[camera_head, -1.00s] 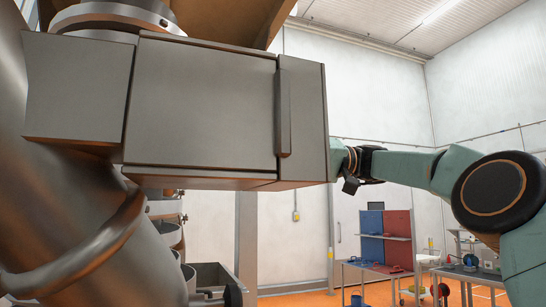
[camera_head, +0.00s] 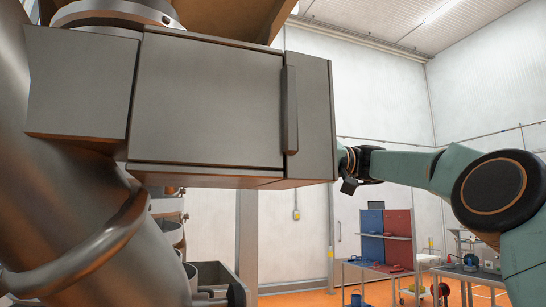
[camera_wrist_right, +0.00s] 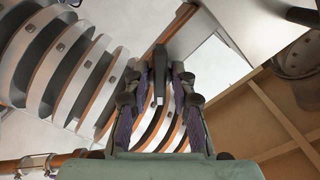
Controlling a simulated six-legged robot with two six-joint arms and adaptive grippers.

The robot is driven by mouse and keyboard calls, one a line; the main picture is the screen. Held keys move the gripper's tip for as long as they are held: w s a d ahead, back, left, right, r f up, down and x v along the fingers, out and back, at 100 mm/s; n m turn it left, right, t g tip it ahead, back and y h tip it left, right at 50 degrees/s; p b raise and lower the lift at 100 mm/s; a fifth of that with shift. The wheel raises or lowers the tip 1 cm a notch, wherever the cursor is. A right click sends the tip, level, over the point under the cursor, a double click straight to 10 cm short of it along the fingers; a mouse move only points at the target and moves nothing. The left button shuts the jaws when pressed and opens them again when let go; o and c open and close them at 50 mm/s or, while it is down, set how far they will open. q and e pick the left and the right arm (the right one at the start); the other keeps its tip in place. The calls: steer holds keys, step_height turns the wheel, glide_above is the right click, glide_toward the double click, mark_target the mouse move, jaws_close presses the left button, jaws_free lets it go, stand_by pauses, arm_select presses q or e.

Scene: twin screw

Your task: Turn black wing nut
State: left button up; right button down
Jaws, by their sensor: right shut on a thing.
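In the right wrist view my right gripper (camera_wrist_right: 160,82) points away from the camera, its two dark-padded fingers standing close together. A narrow dark upright piece (camera_wrist_right: 158,70) sits between the fingertips, and they are shut on it. It appears to be the black wing nut seen edge-on; its wings cannot be made out. In the head view my green right arm comes in from the right and its wrist (camera_head: 362,164) ends at the far edge of a large grey metal box (camera_head: 210,100). The box hides the gripper and nut there. My left gripper is not in view.
Large metal pipework (camera_head: 80,225) fills the left of the head view. Ribbed white rings with orange edges (camera_wrist_right: 60,65) lie close by the gripper in the wrist view. A brown framed panel (camera_wrist_right: 270,110) is to the right. Workbenches (camera_head: 440,270) stand far off.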

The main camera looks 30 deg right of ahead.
steer(key=shift+r+m, duration=0.15)
steer(key=shift+m, duration=0.25)
steer(key=shift+r+m, duration=0.1)
steer(key=shift+m, duration=3.4)
steer(key=c, duration=1.5)
jaws_free()
steer(key=shift+c, duration=0.2)
steer(key=shift+o, duration=0.9)
steer(key=shift+d, duration=0.1)
